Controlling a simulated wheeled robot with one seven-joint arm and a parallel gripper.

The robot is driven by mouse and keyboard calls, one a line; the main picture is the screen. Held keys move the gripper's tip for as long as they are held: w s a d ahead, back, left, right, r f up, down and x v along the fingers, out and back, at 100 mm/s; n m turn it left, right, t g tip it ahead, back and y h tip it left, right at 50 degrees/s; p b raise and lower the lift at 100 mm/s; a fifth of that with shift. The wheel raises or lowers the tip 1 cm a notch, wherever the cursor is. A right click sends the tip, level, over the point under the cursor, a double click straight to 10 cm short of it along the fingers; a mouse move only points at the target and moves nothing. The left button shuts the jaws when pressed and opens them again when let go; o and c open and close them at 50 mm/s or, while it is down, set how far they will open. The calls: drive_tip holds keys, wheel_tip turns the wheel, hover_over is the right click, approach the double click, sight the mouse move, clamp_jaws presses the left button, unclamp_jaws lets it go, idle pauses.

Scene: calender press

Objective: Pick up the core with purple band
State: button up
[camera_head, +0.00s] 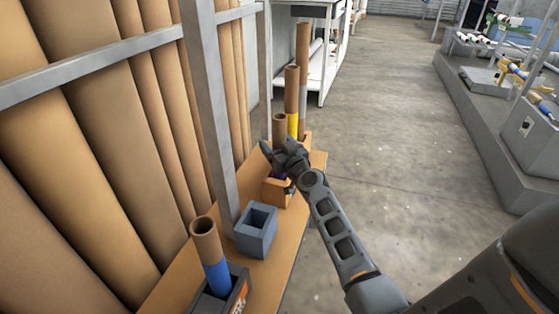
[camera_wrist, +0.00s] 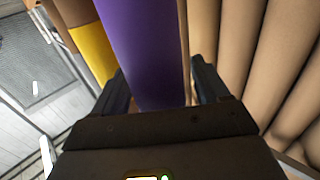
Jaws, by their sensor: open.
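The core with purple band (camera_wrist: 145,55) fills the middle of the wrist view, its purple surface between the two fingers of my gripper (camera_wrist: 163,88). The fingers are open, one on each side of the band; I cannot tell whether either touches it. In the head view my gripper (camera_head: 287,160) is over an orange-brown holder (camera_head: 278,192) on the shelf. Only a sliver of purple shows there, and the gripper hides most of this core.
A core with yellow band (camera_head: 292,122) and other cores stand just behind. An empty grey holder (camera_head: 257,229) and a core with blue band (camera_head: 215,272) are nearer. Tall brown rolls (camera_head: 110,130) and a grey post (camera_head: 208,100) stand left.

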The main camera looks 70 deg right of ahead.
drive_tip(key=c, duration=1.1)
drive_tip(key=shift+r, duration=0.1)
wheel_tip(320, 180, up, 18)
drive_tip(key=p, duration=1.1)
